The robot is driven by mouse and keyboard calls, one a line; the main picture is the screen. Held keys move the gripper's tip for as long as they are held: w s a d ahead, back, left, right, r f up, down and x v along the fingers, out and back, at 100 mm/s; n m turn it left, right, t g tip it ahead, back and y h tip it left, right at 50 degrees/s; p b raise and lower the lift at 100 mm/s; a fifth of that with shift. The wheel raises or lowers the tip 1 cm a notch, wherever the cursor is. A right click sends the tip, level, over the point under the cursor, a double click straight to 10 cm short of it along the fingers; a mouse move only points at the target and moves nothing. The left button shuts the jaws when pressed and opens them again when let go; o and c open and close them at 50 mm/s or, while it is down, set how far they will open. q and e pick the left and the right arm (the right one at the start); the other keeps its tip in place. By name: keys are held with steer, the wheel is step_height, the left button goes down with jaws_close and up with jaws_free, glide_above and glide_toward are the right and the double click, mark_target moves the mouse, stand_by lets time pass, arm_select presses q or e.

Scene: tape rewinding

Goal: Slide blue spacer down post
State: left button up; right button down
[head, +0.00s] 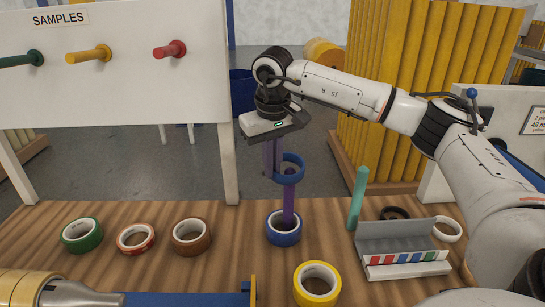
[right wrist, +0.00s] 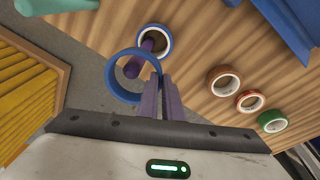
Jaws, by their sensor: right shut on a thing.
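The blue spacer (head: 291,159) is a blue ring, held by its edge in my right gripper (head: 275,166), whose purple fingers point down. It also shows in the right wrist view (right wrist: 113,82), left of the fingertips (right wrist: 160,90). The purple post (head: 289,205) stands upright on the table. A blue tape roll (head: 272,235) sits around its foot. The post's top shows inside the ring's opening in both views, so the ring seems to be around the top of the post, well above the roll. My left gripper is not in view.
Green (head: 74,245), red (head: 122,248) and brown (head: 177,246) rolls lie left on the wooden table, a yellow roll (head: 306,298) in front. A grey tray (head: 390,230) and teal upright (head: 358,200) stand right. The SAMPLES board (head: 120,95) stands behind left.

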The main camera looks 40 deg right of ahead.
step_height(320, 180, down, 3)
steer(key=shift+b, duration=0.65)
step_height(320, 180, down, 3)
steer(key=shift+f+b, duration=0.15)
steer(key=shift+b, duration=0.7)
steer(key=c, duration=1.8)
jaws_free()
steer(key=shift+c, duration=0.2)
step_height(320, 180, up, 10)
steer(key=s+a, duration=0.1)
steer(key=shift+s, duration=0.2)
steer(key=shift+a, duration=0.15)
